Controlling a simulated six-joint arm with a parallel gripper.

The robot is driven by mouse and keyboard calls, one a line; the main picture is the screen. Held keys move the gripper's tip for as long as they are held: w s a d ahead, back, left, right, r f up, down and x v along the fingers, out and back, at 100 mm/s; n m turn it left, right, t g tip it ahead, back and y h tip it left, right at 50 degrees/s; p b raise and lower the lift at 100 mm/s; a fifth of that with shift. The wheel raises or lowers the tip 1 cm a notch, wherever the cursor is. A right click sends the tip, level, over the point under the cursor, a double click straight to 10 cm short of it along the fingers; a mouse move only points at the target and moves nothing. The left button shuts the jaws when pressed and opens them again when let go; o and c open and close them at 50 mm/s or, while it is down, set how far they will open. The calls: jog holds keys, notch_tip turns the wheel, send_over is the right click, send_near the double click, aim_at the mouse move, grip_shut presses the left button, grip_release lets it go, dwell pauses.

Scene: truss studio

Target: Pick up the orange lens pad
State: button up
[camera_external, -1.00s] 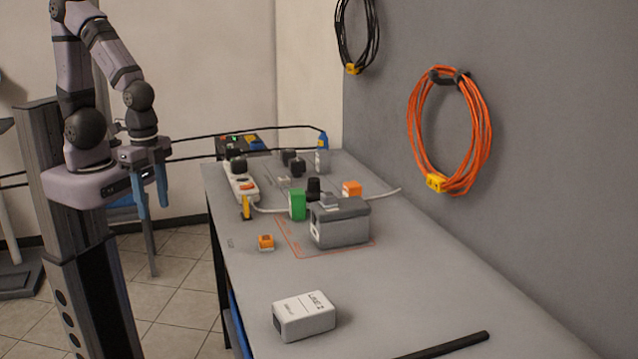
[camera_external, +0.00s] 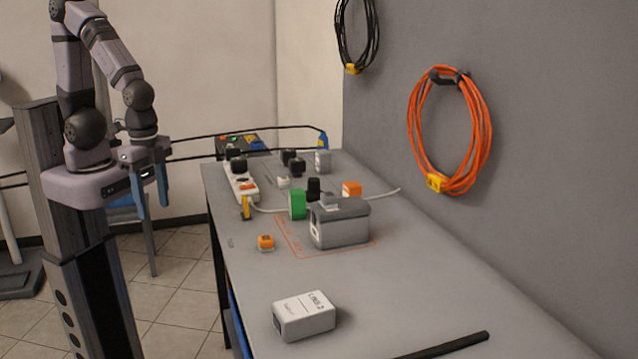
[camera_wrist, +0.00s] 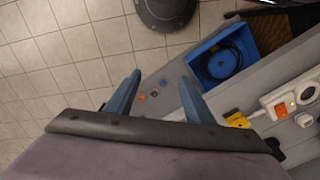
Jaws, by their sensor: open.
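My gripper (camera_external: 152,211) is open and empty, pointing down to the left of the workbench in the external view. Its two blue fingers also show in the wrist view (camera_wrist: 161,76). Between and below them in the wrist view lie a tiny orange disc (camera_wrist: 142,97), a dark disc (camera_wrist: 154,92) and a blue disc (camera_wrist: 163,84), on a grey surface at the tile floor's edge. In the external view a small orange block (camera_external: 266,242) sits near the bench's left edge. Another orange block (camera_external: 352,188) is farther back. I cannot tell which orange thing is the lens pad.
The workbench (camera_external: 400,290) holds a grey case (camera_external: 340,224), a white box (camera_external: 304,315), a green block (camera_external: 297,204) and a white power strip (camera_external: 242,184). A blue bin (camera_wrist: 224,60) with a coiled cable shows in the wrist view. The bench's front middle is mostly clear.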

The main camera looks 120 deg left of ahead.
notch_tip(320, 180, up, 5)
jog(key=w+a+r+m+t, duration=0.15)
jog(key=w+a+t, duration=0.35)
jog(key=w, duration=0.5)
jog(key=w+a+r+m+t+y+p, duration=0.1)
jog(key=w+a+r+t, duration=0.1)
jog(key=w+a, duration=0.65)
jog(key=w+a+r+m+t, duration=0.2)
jog(key=w+a+t, duration=0.25)
jog(key=w, duration=0.75)
jog(key=s+d+f+m+g+h, duration=0.35)
jog(key=s+f+m+h, duration=0.35)
jog(key=h, duration=0.4)
jog(key=shift+n+t+h, duration=0.3)
jog(key=shift+n, duration=0.35)
jog(key=shift+s+d+f+p, duration=0.1)
jog(key=shift+s+f+p, duration=0.2)
jog(key=shift+f, duration=1)
jog(key=shift+s+f+p, duration=0.15)
jog(key=shift+f+p, duration=0.2)
jog(key=shift+f, duration=1)
jog(key=shift+s+d+f+p, duration=0.1)
jog(key=shift+s+f+p, duration=0.2)
jog(key=shift+f, duration=1)
jog(key=shift+f, duration=0.1)
